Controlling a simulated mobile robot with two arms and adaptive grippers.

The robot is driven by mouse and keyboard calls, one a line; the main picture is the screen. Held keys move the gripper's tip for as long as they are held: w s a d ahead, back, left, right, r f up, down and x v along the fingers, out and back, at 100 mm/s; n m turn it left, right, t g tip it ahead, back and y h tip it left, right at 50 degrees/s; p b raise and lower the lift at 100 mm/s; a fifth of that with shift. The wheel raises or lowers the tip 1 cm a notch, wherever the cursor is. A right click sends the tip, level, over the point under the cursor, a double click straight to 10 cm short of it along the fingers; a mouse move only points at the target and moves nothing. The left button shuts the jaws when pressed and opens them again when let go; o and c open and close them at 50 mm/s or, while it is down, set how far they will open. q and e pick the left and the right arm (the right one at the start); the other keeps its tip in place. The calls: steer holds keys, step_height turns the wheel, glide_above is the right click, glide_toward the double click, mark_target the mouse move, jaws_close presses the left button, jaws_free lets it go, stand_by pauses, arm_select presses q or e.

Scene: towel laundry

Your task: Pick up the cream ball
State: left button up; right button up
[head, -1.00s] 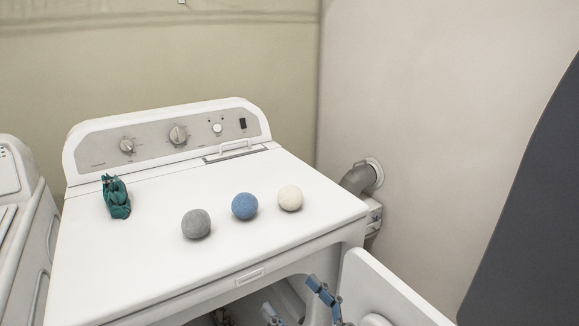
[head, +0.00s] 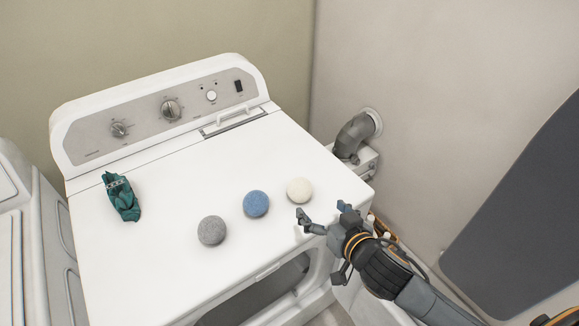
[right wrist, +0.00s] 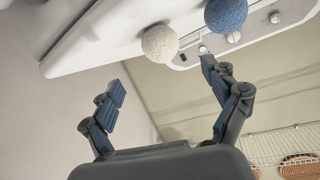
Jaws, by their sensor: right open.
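The cream ball (head: 299,190) sits on the white top of the dryer (head: 160,270), near its right edge. It also shows in the right wrist view (right wrist: 159,43), beyond the fingertips. My right gripper (head: 321,213) is open and empty, just in front and to the right of the cream ball in the head view. In the right wrist view its two blue-padded fingers (right wrist: 160,78) are spread apart, with nothing between them. My left gripper is in neither view.
A blue ball (head: 256,204) lies just left of the cream one, and a grey ball (head: 212,231) further left. A crumpled teal cloth (head: 122,197) lies at the left of the top. A grey vent pipe (head: 354,136) stands behind the right edge.

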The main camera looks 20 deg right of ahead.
mark_target(306, 192)
steer(key=shift+w, duration=0.35)
steer(key=p+x, duration=0.1)
steer(key=x, duration=0.5)
steer(key=shift+w+a+f, duration=0.1)
steer(key=shift+w, duration=0.1)
steer(key=shift+w+p, duration=0.5)
steer(key=p+x, duration=0.1)
steer(key=x, duration=0.3)
steer(key=shift+w+a+f, duration=0.1)
steer(key=shift+w+f, duration=0.05)
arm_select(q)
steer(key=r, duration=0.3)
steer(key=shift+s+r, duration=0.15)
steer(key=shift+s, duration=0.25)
arm_select(e)
steer(key=c, duration=1.2)
